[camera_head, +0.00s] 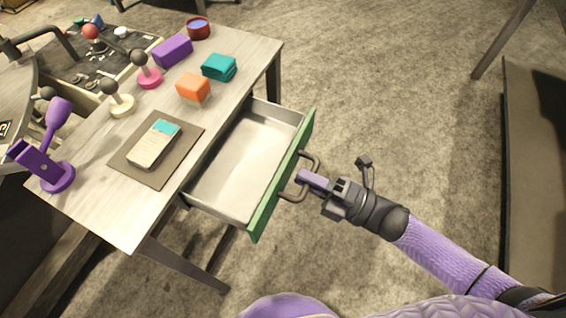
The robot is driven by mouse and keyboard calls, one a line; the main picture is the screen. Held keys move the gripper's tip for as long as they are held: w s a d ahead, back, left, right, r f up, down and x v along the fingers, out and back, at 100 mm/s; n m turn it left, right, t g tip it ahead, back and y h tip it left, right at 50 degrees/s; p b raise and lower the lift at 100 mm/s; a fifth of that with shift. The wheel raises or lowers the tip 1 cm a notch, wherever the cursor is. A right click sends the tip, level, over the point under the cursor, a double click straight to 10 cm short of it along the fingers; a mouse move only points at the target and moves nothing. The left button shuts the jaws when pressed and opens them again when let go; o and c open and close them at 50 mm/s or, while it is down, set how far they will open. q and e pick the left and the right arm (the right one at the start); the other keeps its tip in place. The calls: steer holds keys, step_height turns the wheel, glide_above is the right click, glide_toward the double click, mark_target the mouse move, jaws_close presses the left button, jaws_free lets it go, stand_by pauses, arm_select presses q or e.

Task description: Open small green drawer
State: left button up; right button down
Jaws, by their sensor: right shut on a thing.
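The small green drawer (279,184) stands pulled out from the side of the wooden table (115,213). Its front is green, and its pale inside is empty. A dark bracket handle (287,197) sticks out from the middle of the green front. My right gripper (303,179) is at the handle, shut on it, with its purple fingers pointing left toward the drawer front. My arm reaches in from the lower right. My left gripper is not in view.
On the tabletop are a phone-like device (152,146) on a brown mat (187,125), an orange block (193,87), a teal block (219,67), a purple block (172,51) and a red bowl (198,29). A purple stand (57,176) is at the left. Carpet right of the drawer is clear; a dark panel (535,150) stands far right.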

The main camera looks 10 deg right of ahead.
steer(key=shift+d, duration=0.15)
steer(key=c, duration=0.9)
jaws_free()
steer(key=shift+o, duration=1.1)
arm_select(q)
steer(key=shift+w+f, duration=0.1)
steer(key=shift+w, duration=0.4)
arm_select(e)
steer(key=shift+s, duration=0.1)
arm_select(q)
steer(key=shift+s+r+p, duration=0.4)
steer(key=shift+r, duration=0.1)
arm_select(e)
steer(key=v, duration=1)
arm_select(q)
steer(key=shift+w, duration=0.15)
